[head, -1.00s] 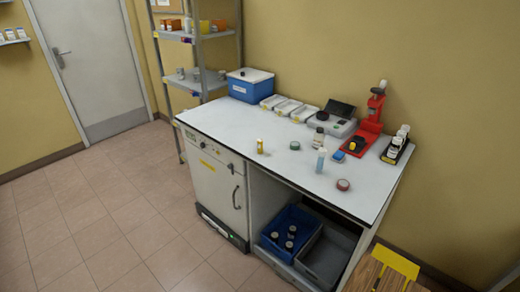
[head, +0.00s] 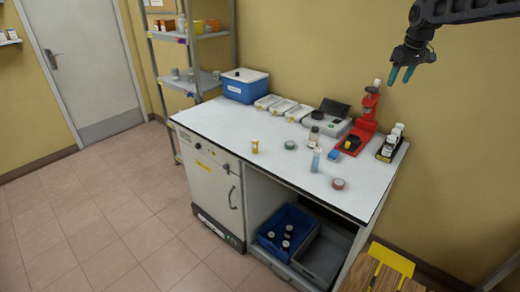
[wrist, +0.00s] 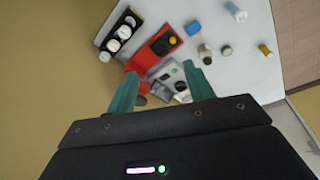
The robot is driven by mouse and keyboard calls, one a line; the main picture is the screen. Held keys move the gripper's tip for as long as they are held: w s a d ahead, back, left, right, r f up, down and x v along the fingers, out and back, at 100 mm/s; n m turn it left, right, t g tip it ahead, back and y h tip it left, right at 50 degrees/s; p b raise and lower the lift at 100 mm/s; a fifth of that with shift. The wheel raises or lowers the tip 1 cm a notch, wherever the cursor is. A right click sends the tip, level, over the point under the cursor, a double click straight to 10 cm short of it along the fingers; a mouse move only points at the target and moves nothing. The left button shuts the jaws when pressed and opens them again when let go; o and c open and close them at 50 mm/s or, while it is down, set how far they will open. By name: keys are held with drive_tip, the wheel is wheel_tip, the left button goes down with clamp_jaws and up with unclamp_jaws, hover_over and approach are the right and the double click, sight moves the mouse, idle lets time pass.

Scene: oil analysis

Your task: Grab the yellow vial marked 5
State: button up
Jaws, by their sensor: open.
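A small yellow vial (head: 255,146) stands upright on the white bench top, left of the middle; its marking is too small to read. My gripper (head: 401,75) is in the air at the upper right, above the back right of the bench and well away from the vial. Its two teal fingers (wrist: 160,85) are apart with nothing between them.
The front left of the bench top is clear.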

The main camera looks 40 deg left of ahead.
drive_tip(key=s+a+f+n, duration=0.1)
drive_tip(key=a+f, duration=0.2)
drive_tip(key=a, duration=0.5)
drive_tip(key=s+a+f+n, duration=0.1)
drive_tip(key=a+f+n, duration=0.15)
drive_tip(key=a, duration=0.55)
drive_tip(key=n+g, duration=0.2)
drive_tip(key=n, duration=0.3)
hover_over(255, 140)
drive_tip(key=f, duration=2.1)
drive_tip(key=shift+s+d+f, duration=0.1)
drive_tip(key=shift+d, duration=0.25)
drive_tip(key=f, duration=0.5)
drive_tip(key=shift+s+a+f, duration=0.1)
drive_tip(key=shift+a+f, duration=0.1)
drive_tip(key=shift+a, duration=0.1)
drive_tip(key=shift+f, duration=2.75)
drive_tip(key=c, duration=1)
drive_tip(key=shift+r, duration=0.15)
drive_tip(key=shift+c, duration=0.2)
